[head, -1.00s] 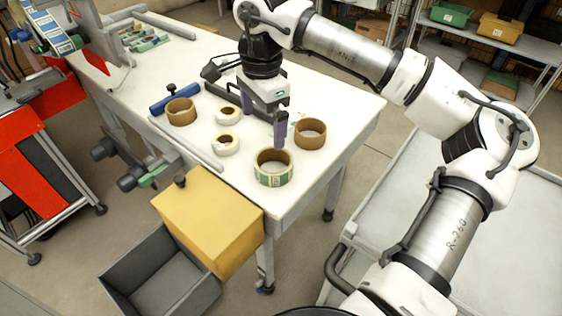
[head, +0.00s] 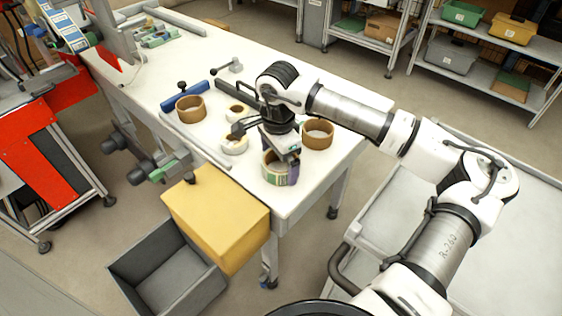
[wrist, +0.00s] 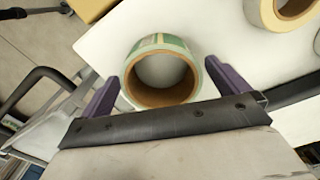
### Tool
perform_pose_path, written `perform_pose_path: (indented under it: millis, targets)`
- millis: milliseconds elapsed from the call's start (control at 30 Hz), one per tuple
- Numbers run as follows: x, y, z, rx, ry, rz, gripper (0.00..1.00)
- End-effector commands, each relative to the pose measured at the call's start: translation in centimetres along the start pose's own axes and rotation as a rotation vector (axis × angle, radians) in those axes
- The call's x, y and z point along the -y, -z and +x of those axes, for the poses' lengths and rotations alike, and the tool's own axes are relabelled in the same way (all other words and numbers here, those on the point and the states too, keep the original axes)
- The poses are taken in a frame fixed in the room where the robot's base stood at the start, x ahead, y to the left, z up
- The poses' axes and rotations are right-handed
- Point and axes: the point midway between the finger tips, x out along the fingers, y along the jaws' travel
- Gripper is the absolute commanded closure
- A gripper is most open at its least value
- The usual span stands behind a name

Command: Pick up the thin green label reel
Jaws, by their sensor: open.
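The green label reel (head: 273,168) stands on the white table near its front corner, a ring with green and pale labels around a brown core. In the wrist view the reel (wrist: 160,43) lies between the two purple fingers of my gripper (wrist: 162,82). The fingers are spread, one on each side, with a small gap visible at the left. In the head view my gripper (head: 282,172) is lowered over the reel and hides part of it. I cannot tell the exact fingertip height against the reel.
A brown reel (head: 318,134) stands close on the right. Two white reels, one nearer (head: 234,146) and one farther (head: 237,111), and another brown reel (head: 190,109) are to the left. A yellow box (head: 215,220) and a grey bin (head: 165,280) are in front of the table.

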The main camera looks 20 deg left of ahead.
Motion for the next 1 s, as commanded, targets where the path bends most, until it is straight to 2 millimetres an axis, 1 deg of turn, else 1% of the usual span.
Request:
perform_pose_path:
  millis: [100,333,633,667,867,1000]
  targets:
    - [0.00,-0.04,0.85,0.001,0.001,0.000,0.00]
    - [0.00,-0.02,1.01,0.000,0.001,0.000,0.00]
    - [0.00,-0.01,0.98,0.000,0.001,0.000,0.39]
    - [0.01,-0.01,0.96,0.000,0.002,0.000,0.41]
    - [0.01,-0.01,0.93,0.000,0.002,0.000,0.41]
    - [0.04,0.04,0.47,-0.002,0.002,0.001,0.41]
